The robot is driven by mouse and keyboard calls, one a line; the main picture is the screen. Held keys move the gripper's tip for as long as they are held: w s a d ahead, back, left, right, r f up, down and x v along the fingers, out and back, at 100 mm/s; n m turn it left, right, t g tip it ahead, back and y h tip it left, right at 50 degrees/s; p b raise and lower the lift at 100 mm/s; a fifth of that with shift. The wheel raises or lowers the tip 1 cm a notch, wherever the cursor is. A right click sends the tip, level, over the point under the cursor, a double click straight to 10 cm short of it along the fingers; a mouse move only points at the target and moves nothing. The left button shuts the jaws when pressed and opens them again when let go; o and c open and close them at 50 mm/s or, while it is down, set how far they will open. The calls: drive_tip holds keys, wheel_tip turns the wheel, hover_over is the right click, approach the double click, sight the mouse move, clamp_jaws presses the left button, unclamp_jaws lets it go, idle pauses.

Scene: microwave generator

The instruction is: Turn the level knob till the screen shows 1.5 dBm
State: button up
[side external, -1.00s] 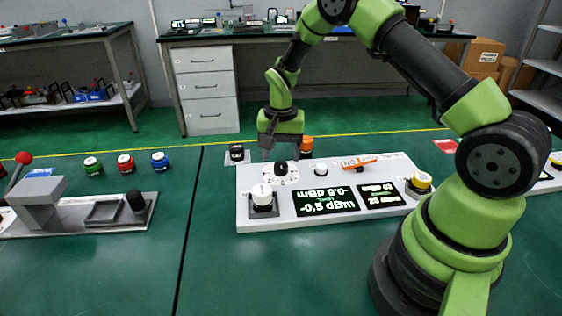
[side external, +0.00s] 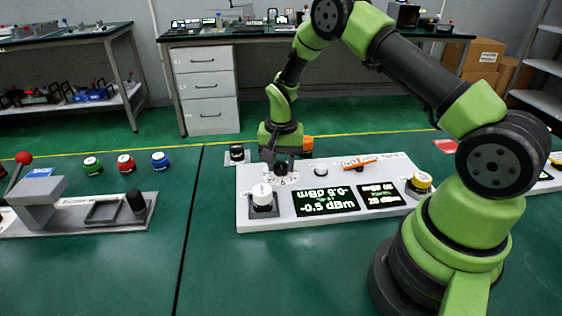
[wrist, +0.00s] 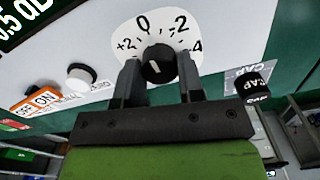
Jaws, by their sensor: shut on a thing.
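In the side view the knob (side external: 281,167) sits at the panel's back left. My gripper (wrist: 160,80) has one finger on each side of the knob and is shut on it. It also shows in the side view (side external: 280,160), pointing down over the knob. A corner of the screen (wrist: 22,18) shows in the wrist view.
The panel (side external: 285,222) also carries a white knob (side external: 262,195), a small white button (side external: 320,169), an orange on/off switch (side external: 359,162), a second screen (side external: 381,195) and a yellow-topped button (side external: 419,183). A black cap (side external: 236,153) stands left of my gripper.

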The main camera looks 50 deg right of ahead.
sight(280, 164)
drive_tip(key=shift+n, duration=0.3)
drive_tip(key=n, duration=0.4)
drive_tip(key=shift+n, duration=0.3)
drive_tip(key=shift+a+n, duration=0.1)
drive_tip(key=shift+n, duration=1.9)
drive_tip(key=o, duration=0.9)
drive_tip(key=shift+r, duration=0.1)
wheel_tip(280, 164, up, 9)
drive_tip(key=shift+w, duration=0.1)
drive_tip(key=shift+r, duration=0.4)
